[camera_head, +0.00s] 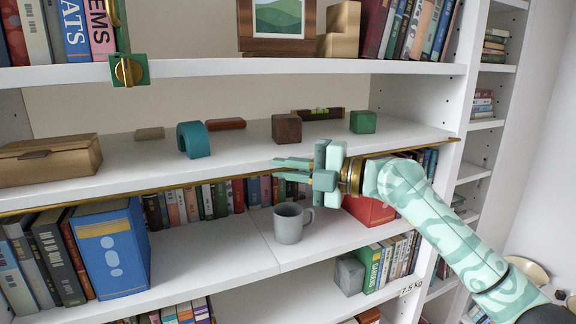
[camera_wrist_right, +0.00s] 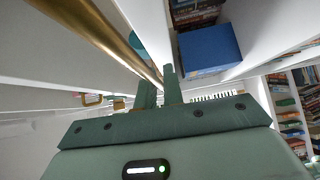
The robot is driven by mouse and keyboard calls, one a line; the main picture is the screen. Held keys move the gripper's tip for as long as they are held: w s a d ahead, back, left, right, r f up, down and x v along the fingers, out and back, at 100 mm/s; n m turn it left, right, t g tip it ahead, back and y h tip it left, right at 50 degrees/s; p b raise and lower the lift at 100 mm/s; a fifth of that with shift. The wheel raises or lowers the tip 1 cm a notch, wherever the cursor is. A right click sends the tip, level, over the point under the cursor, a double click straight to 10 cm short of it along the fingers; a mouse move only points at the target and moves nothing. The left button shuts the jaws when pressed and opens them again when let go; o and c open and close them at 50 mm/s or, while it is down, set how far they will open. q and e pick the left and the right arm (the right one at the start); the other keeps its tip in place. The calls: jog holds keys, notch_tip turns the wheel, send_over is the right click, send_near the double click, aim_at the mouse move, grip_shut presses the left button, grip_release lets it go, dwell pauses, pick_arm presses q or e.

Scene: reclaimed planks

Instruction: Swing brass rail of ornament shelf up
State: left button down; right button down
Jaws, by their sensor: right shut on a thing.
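The brass rail (camera_head: 60,204) is a long thin bar running along the front edge of the white ornament shelf (camera_head: 240,158), low and roughly level with the board. My right gripper (camera_head: 283,168) reaches in from the right, with its mint fingers at the rail. In the right wrist view, the rail (camera_wrist_right: 100,32) runs down to the fingertips (camera_wrist_right: 160,85), which are shut on it; the exact contact is partly hidden. A green plate with a brass turn-catch (camera_head: 128,70) sits on the upper shelf's edge.
On the shelf stand a wooden box (camera_head: 48,160), a teal arch (camera_head: 193,139), a red-brown cube (camera_head: 287,128), a green cube (camera_head: 363,122) and a spirit level (camera_head: 317,114). Below are a grey mug (camera_head: 290,225) and books. The upper board (camera_head: 240,68) overhangs the ornaments.

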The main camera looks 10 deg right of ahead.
jog(key=r+m+g+h+p, duration=0.1)
jog(key=r+m+p, duration=0.1)
jog(key=p, duration=0.3)
jog(key=shift+w+h, duration=0.2)
jog(key=shift+h, duration=0.2)
jog(key=shift+w+a+m+g+h+p, duration=0.1)
jog(key=shift+m+g+h+p, duration=0.25)
jog(key=shift+p, duration=0.45)
jog(key=shift+f, duration=0.15)
jog(key=c, duration=1.5)
grip_release()
